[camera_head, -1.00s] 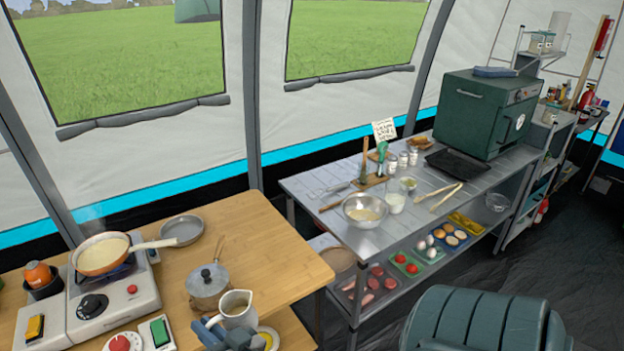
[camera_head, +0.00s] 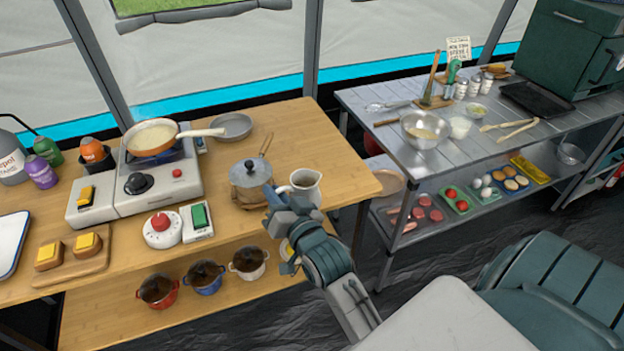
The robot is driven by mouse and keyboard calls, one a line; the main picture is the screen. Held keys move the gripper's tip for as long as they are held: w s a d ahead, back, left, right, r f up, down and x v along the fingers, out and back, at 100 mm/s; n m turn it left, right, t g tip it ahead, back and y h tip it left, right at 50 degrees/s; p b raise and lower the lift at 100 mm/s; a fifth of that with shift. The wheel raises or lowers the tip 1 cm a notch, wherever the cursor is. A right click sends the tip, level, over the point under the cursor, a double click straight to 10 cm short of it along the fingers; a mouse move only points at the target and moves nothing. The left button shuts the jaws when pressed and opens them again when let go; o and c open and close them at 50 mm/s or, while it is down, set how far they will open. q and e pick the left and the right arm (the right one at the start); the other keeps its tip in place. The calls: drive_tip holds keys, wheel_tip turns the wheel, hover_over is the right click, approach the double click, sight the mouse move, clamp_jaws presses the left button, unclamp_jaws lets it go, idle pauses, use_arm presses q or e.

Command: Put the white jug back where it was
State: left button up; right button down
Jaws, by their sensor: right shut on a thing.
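The white jug (camera_head: 305,184) is at the right part of the wooden table's front edge, upright, with dark contents showing at its mouth. My right gripper (camera_head: 282,201) is shut on the jug from the front left and hides part of its lower side. I cannot tell whether the jug's base touches the table top (camera_head: 312,140). My left gripper is not in view.
A burner (camera_head: 140,187) carries a pan (camera_head: 152,138); a timer (camera_head: 162,230) and a green-topped device (camera_head: 197,221) stand in front. Table room is clear behind the jug. A metal table (camera_head: 385,128) stands to the right.

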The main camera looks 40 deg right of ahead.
drive_tip(key=w+d+f+p, duration=0.1)
drive_tip(key=w+d, duration=0.2)
drive_tip(key=w+d+f+p, duration=0.1)
drive_tip(key=w+d+f, duration=0.1)
drive_tip(key=w+d, duration=0.2)
drive_tip(key=w+d+f+p, duration=0.1)
drive_tip(key=w+d, duration=0.2)
drive_tip(key=d, duration=0.1)
drive_tip(key=shift+w+d+f, duration=0.2)
drive_tip(key=shift+w+d, duration=0.05)
drive_tip(key=shift+w, duration=0.1)
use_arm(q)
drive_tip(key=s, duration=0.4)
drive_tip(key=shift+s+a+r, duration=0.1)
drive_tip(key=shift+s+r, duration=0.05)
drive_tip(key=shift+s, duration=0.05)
use_arm(e)
drive_tip(key=shift+f, duration=0.2)
drive_tip(key=shift+f, duration=0.15)
drive_tip(key=c, duration=1.5)
unclamp_jaws()
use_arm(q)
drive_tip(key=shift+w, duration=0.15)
